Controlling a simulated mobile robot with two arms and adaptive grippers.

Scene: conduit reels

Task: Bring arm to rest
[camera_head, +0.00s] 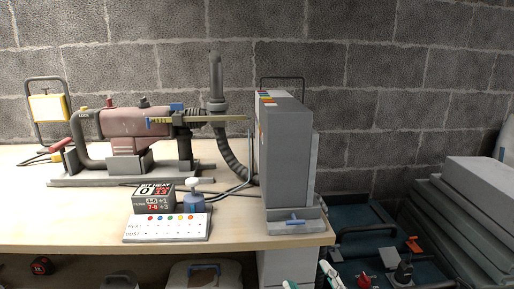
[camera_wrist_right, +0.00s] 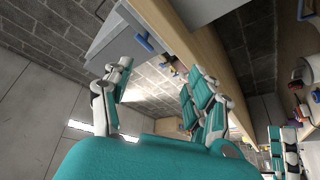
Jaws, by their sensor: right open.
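My right gripper shows at the bottom edge of the head view (camera_head: 309,278), just in front of the bench's right end, with only its fingertips in the picture. In the right wrist view (camera_wrist_right: 160,80) its two teal-padded fingers stand wide apart with nothing between them. It is open and empty, below and apart from the grey box with a blue handle. My left gripper is not in the head view. Teal and white parts like a gripper of mine (camera_wrist_right: 277,145) show at the right of the wrist view; their opening cannot be told.
The wooden workbench (camera_head: 60,222) carries a reddish drill-like machine (camera_head: 127,125), a tall grey box (camera_head: 287,150), a sign (camera_head: 154,197) and a white button panel (camera_head: 166,229). Right of the bench lie a dark teal case (camera_head: 350,222) and a large grey stepped case (camera_head: 470,205). A block wall stands behind.

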